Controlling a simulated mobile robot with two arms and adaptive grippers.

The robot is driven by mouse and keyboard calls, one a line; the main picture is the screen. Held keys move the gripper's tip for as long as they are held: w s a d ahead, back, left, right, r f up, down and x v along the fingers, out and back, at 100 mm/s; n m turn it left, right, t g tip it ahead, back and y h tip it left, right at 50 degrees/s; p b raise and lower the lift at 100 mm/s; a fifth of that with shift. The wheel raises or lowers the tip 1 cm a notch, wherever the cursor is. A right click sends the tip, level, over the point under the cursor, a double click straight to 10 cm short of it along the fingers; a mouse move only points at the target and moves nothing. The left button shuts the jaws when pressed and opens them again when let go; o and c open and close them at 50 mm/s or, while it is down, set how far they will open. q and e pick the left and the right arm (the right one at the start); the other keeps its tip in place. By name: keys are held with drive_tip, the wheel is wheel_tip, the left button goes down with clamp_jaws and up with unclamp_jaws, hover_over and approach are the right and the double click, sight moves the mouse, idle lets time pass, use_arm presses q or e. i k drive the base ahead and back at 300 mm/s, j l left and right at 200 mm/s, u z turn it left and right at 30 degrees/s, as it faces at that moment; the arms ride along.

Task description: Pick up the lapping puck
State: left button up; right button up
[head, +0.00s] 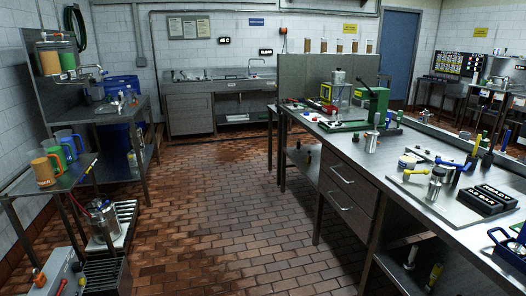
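I cannot pick out the lapping puck with certainty at this distance. The steel workbench (330,150) on the right holds several small parts. Among them is a short round white-and-yellow piece (407,162) near a grey tray with valve parts. A metal cylinder with a knob (436,184) stands on that tray, close to a yellow-handled part (416,172). A blue-handled valve (455,164) lies behind them. Neither of my grippers shows in the head view.
A green press (376,104) stands at the bench's far end. Black labelled blocks (487,199) lie near its right side. A side table with colored jugs (46,168) stands at left. A sink counter (215,100) is at the back. The brick floor (230,200) between is clear.

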sight(356, 139)
drive_tip(key=i+j, duration=0.1)
drive_tip(key=i, duration=0.55)
drive_tip(key=i+z, duration=0.15)
drive_tip(key=i, duration=0.45)
drive_tip(key=i+j, duration=0.2)
drive_tip(key=i, duration=0.45)
drive_tip(key=i+j+z, duration=0.1)
drive_tip(key=i, duration=0.5)
